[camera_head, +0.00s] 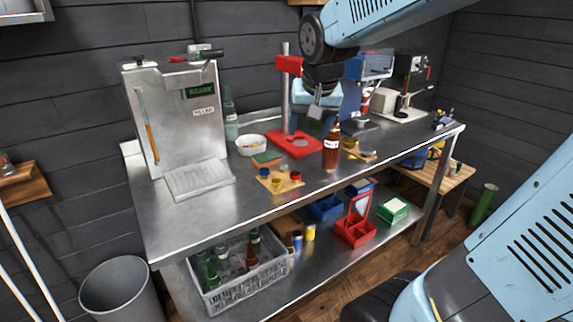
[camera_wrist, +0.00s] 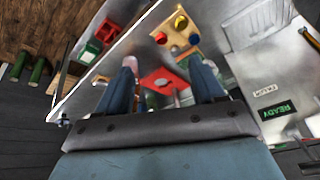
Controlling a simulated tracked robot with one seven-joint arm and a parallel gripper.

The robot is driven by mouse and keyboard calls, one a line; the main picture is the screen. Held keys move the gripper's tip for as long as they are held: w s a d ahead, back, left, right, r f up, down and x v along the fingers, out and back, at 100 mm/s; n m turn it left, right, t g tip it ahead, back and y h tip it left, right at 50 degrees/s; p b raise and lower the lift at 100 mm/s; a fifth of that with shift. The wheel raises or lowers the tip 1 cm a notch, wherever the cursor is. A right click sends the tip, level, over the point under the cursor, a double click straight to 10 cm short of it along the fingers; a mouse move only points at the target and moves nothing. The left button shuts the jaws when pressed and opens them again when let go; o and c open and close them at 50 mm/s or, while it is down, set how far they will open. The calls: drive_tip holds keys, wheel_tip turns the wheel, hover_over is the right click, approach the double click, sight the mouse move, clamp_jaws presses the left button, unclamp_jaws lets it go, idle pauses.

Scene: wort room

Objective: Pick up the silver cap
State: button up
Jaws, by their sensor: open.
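I cannot make out a silver cap for certain in either view. A small wooden board (camera_head: 287,187) with blue, red and yellow caps lies near the bench's front edge; it also shows in the wrist view (camera_wrist: 172,46). My gripper (camera_head: 316,118) is above the bench, near the red-based capper stand (camera_head: 299,146). In the wrist view my gripper (camera_wrist: 168,82) has its two fingers spread apart with nothing held between them. The red base (camera_wrist: 158,76) shows between the fingers. The arm hides part of the bench behind it.
A brown bottle (camera_head: 331,150) stands upright close to my gripper. A white bowl (camera_head: 251,145) and a steel machine (camera_head: 178,115) stand left. A scale, a grinder and a coffee machine (camera_head: 405,88) crowd the back right. The bench's front left (camera_head: 185,222) is clear.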

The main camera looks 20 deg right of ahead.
drive_tip(key=w+a+f+m+h, duration=0.15)
drive_tip(key=w+f, duration=0.25)
drive_tip(key=w, duration=0.5)
drive_tip(key=w+a+f+m, duration=0.15)
drive_tip(key=w+f, duration=0.25)
drive_tip(key=w, duration=0.4)
approach(282, 163)
drive_tip(key=x, duration=0.3)
drive_tip(key=shift+g, duration=0.3)
drive_tip(key=shift+x, duration=2.45)
drive_tip(key=shift+w+a+r, duration=0.1)
drive_tip(key=shift+w, duration=0.05)
drive_tip(key=shift+c, duration=0.2)
drive_tip(key=c, duration=1.1)
